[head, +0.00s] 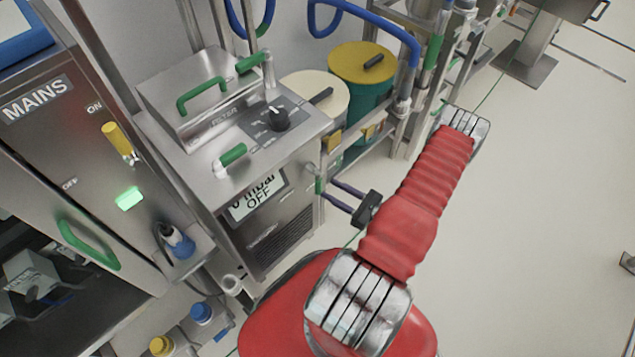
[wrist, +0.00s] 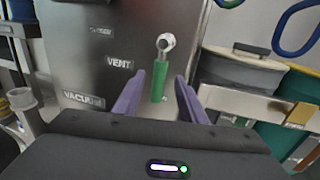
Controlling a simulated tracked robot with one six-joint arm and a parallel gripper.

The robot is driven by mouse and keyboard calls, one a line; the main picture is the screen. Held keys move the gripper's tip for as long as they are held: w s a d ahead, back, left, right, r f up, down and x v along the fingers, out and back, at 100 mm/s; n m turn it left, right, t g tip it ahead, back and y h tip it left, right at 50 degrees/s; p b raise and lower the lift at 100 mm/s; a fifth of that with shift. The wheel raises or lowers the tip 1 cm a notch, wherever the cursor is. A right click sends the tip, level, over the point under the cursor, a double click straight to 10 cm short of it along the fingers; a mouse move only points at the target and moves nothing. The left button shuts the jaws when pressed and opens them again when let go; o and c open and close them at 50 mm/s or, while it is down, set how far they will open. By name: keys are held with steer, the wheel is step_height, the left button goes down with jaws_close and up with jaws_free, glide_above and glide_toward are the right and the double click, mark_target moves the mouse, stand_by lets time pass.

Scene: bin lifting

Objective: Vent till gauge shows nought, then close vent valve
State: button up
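The vent valve (wrist: 165,45) is on a metal panel in the wrist view. Its green handle (wrist: 159,80) hangs down from the pivot, with labels CLOSED, VENT and VACUUM to its left. My gripper (wrist: 160,78) is open, its purple fingers on either side of the handle with gaps showing. In the head view my gripper (head: 328,188) is at the right side of the metal pump unit (head: 225,145).
A MAINS cabinet (head: 90,130) with a yellow switch and lit green lamp stands left. Cream (head: 315,98) and yellow-lidded green (head: 362,65) bins stand behind the unit. A black knob (head: 277,120) is on its top. The floor at right is largely clear.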

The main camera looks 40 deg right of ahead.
mark_target(321, 185)
steer(key=shift+x, duration=3.35)
steer(key=shift+c, duration=0.7)
jaws_close()
steer(key=shift+a, duration=0.1)
